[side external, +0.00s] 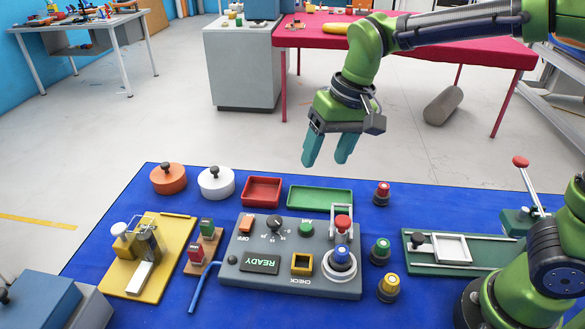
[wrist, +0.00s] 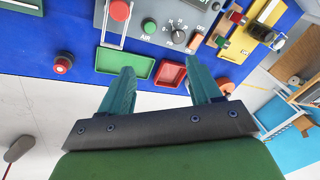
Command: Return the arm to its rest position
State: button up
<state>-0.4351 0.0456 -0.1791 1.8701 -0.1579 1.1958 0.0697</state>
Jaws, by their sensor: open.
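My gripper (side external: 327,150) hangs from my green arm in the side external view, above the far edge of the blue table (side external: 130,205). Its two teal fingers are apart, with nothing between them. In the wrist view my gripper (wrist: 160,90) also shows open and empty, its fingers over the green tray (wrist: 125,65) and the red tray (wrist: 170,74). The fingers hide part of the trays in that view. My gripper touches nothing that I can see.
A grey control panel (side external: 240,282) stands mid-table with a READY display. An orange lid (side external: 168,182), a white lid (side external: 216,184) and a red knob (side external: 381,194) stand near the far edge. A lever (side external: 530,185) rises at the right.

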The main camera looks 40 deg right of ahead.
jog(key=s+d+r+m+t, duration=0.1)
jog(key=s+d+r+t, duration=0.1)
jog(key=s+d+t, duration=0.3)
jog(key=s+d, duration=0.4)
jog(key=s, duration=0.4)
jog(key=shift+d+r+m, duration=0.15)
jog(key=shift+d+m, duration=0.05)
jog(key=shift+m, duration=0.1)
